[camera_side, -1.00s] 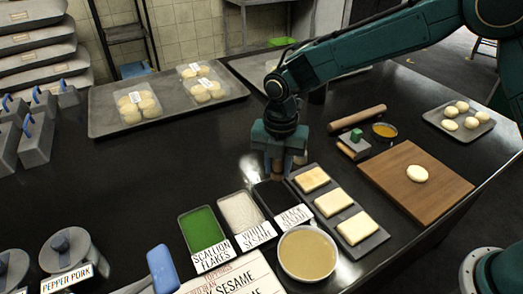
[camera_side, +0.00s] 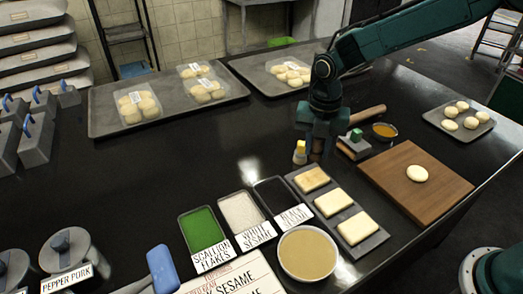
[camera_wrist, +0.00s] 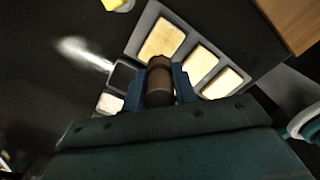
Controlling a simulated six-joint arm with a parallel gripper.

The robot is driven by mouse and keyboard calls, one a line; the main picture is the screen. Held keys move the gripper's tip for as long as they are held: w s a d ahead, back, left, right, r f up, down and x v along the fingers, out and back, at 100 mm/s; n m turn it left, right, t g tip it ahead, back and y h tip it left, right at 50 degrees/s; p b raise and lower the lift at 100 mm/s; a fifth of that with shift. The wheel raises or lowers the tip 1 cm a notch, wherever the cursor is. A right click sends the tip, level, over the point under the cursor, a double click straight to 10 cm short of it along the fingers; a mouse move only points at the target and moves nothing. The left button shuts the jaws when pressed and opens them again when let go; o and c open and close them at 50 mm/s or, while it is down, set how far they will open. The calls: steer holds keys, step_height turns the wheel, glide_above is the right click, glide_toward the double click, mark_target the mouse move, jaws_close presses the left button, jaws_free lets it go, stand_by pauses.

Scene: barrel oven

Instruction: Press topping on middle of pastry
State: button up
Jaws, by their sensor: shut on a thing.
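My gripper (camera_side: 318,135) is shut on a brown, roughly cylindrical tool (camera_wrist: 159,82), seen between the blue fingers in the wrist view. In the side view it is upright and pointing down, behind the dark pastry tray (camera_side: 376,238). The tray holds three flat pale pastries: the far one (camera_side: 312,179), the middle one (camera_side: 333,202) and the near one (camera_side: 357,228). The tool's lower end is partly hidden. Topping trays stand left of the pastries: green scallion flakes (camera_side: 202,229), white sesame (camera_side: 241,212) and black sesame (camera_side: 273,194).
A yellow-topped small tool (camera_side: 300,151) stands left of my gripper. A bowl of tan liquid (camera_side: 307,253) stands in front.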

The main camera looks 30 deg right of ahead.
steer(key=shift+d+f, duration=0.1)
steer(key=shift+f, duration=0.05)
steer(key=shift+f, duration=2.85)
steer(key=shift+f, duration=0.55)
steer(key=shift+r, duration=0.1)
stand_by(0.4)
steer(key=shift+r, duration=3.45)
steer(key=shift+w, duration=0.1)
